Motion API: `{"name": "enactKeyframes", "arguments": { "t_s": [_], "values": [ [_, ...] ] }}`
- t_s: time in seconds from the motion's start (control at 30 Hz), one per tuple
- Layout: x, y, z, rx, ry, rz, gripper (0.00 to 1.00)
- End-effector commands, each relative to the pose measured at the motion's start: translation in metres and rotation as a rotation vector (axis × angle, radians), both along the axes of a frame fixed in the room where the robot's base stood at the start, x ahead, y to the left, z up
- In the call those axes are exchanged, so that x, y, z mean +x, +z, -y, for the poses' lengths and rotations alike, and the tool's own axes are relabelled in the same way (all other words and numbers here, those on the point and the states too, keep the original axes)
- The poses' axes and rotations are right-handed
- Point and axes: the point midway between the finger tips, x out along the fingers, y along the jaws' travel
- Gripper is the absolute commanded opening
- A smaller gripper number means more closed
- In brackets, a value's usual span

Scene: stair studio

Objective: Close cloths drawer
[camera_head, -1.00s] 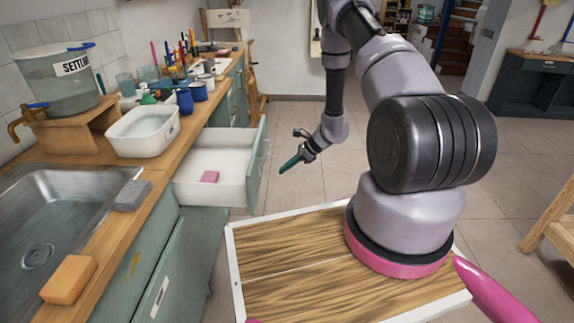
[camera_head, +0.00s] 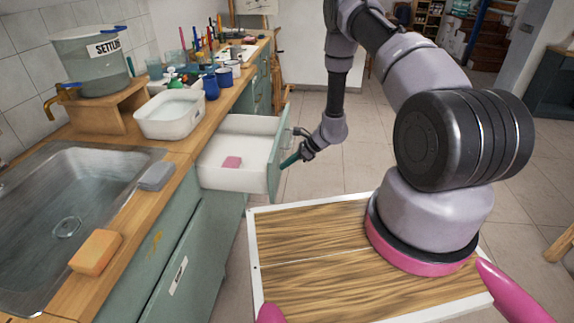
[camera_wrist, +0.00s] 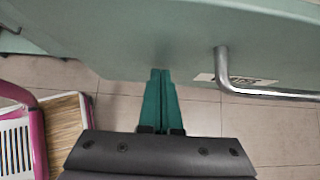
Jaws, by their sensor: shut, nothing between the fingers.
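The cloths drawer (camera_head: 222,174) stands pulled out from the green counter in the head view, with a white inside. A pink cloth (camera_head: 232,162) lies in it. My gripper (camera_head: 290,160) is shut and empty, with its green fingers at the outer face of the drawer front. In the wrist view the shut fingers (camera_wrist: 160,88) point at the green drawer front (camera_wrist: 110,40), and their tips are at or very near it. Whether they touch cannot be told. A metal handle (camera_wrist: 222,70) and a partly hidden label (camera_wrist: 245,80) are to the right of the fingers.
The counter (camera_head: 185,145) carries a sink (camera_head: 75,225), a sponge (camera_head: 96,252), a grey block (camera_head: 157,176), a white basin (camera_head: 170,114), blue mugs and a settling tank (camera_head: 92,65). Open tiled floor (camera_head: 390,155) lies right of the drawer.

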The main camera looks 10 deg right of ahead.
Motion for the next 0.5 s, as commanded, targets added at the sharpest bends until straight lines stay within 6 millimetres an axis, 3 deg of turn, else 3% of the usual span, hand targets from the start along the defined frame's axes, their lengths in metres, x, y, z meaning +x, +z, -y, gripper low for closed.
{"name": "enactKeyframes", "arguments": {
  "t_s": [0.27,0.5],
  "values": [
    [0.006,0.0,-0.02,0.002,0.002,0.0,0.0],
    [0.022,0.0,-0.071,0.001,0.004,0.002,0.0]
  ]
}}
